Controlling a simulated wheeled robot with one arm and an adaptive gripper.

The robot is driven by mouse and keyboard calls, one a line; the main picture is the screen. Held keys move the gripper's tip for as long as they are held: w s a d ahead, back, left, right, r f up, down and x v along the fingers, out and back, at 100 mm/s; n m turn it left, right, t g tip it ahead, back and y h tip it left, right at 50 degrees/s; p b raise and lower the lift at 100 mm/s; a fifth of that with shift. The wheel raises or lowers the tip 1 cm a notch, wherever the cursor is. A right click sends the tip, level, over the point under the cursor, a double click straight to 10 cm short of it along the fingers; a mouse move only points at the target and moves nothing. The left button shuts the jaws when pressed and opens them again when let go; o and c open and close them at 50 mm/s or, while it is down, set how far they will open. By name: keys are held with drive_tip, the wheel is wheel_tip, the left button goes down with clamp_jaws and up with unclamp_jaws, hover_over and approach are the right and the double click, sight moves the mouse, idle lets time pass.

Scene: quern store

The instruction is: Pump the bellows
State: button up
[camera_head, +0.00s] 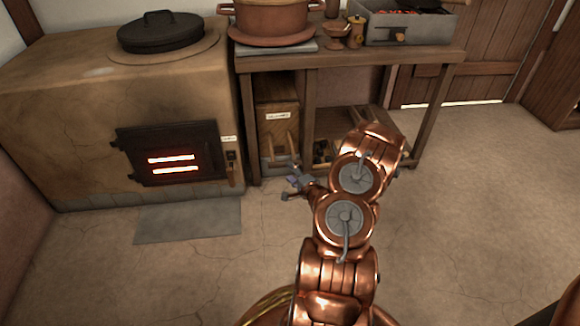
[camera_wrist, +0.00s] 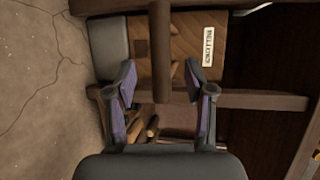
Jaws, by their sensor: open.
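The bellows (camera_head: 277,92), a brown wooden box with a pale label, sits under the left end of the workbench. Two light wooden handles (camera_head: 291,143) stick out from its lower front. My gripper (camera_head: 293,188) is low in front of it, just above the floor. The wrist view shows the bellows' pleated brown side (camera_wrist: 190,40) and its label beyond the fingers. My gripper (camera_wrist: 160,80) is open there, its two fingers apart. A dark brown bar (camera_wrist: 160,50) runs in line with the gap between them; I cannot tell whether it is a handle, nor whether it touches the fingers.
The workbench (camera_head: 330,60) holds a copper pot and a brazier with glowing coals. Its leg stands close by the bellows. A clay oven (camera_head: 100,110) with a glowing door (camera_head: 172,155) is on the left. A grey floor slab (camera_head: 188,220) lies before it. The right floor is clear.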

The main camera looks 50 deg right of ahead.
sight(283, 165)
drive_tip(key=shift+b+x, duration=1.35)
drive_tip(key=shift+x, duration=2.05)
drive_tip(key=shift+d+f, duration=0.1)
drive_tip(key=shift+d, duration=0.05)
clamp_jaws()
